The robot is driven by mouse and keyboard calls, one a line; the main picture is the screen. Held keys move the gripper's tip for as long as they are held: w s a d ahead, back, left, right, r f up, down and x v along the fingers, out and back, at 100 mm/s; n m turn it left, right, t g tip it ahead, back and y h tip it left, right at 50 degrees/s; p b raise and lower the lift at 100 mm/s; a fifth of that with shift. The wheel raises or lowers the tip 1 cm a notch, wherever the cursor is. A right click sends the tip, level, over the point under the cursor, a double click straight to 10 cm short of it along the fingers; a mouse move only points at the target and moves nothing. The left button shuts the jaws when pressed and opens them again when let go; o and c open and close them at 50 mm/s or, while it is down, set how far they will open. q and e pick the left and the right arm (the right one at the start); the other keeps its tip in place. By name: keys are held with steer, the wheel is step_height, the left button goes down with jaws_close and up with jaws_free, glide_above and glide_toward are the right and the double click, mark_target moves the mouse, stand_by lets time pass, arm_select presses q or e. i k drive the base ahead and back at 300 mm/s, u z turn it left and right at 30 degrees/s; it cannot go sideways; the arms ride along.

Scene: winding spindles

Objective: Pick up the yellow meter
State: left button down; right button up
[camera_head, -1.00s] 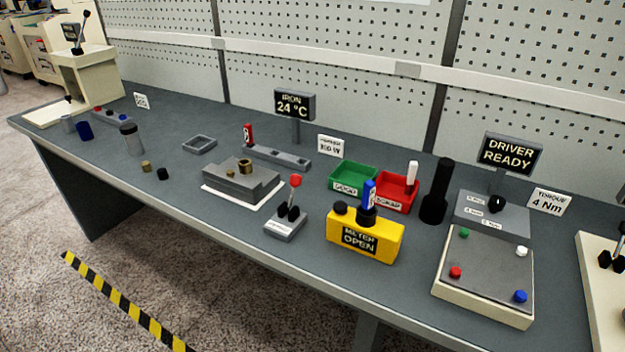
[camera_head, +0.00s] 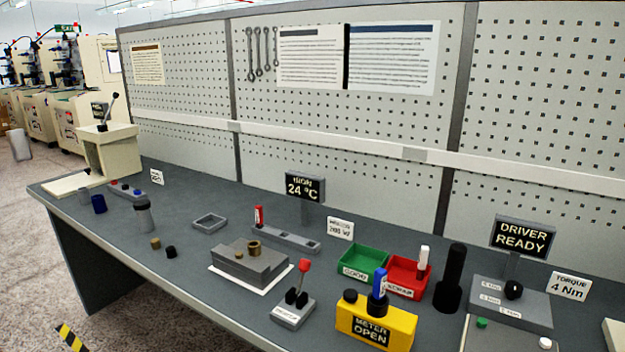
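The yellow meter (camera_head: 375,326) stands on the grey workbench near its front edge, right of centre at the bottom of the view. Its front display reads "METER OPEN". A black knob (camera_head: 350,296) sits on its top left. A blue piece with a white mark (camera_head: 380,284) stands upright in a black socket on its top. Neither of my grippers shows in the head view.
A small lever box with a red knob (camera_head: 293,312) stands left of the meter. A green bin (camera_head: 362,262) and a red bin (camera_head: 408,276) sit behind it. A black cylinder (camera_head: 449,280) and the driver station (camera_head: 512,303) are to the right.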

mark_target(387, 327)
steer(key=u, duration=1.2)
steer(key=i, duration=0.8)
steer(key=z, duration=2.2)
steer(key=k, duration=0.5)
steer(key=z, duration=0.05)
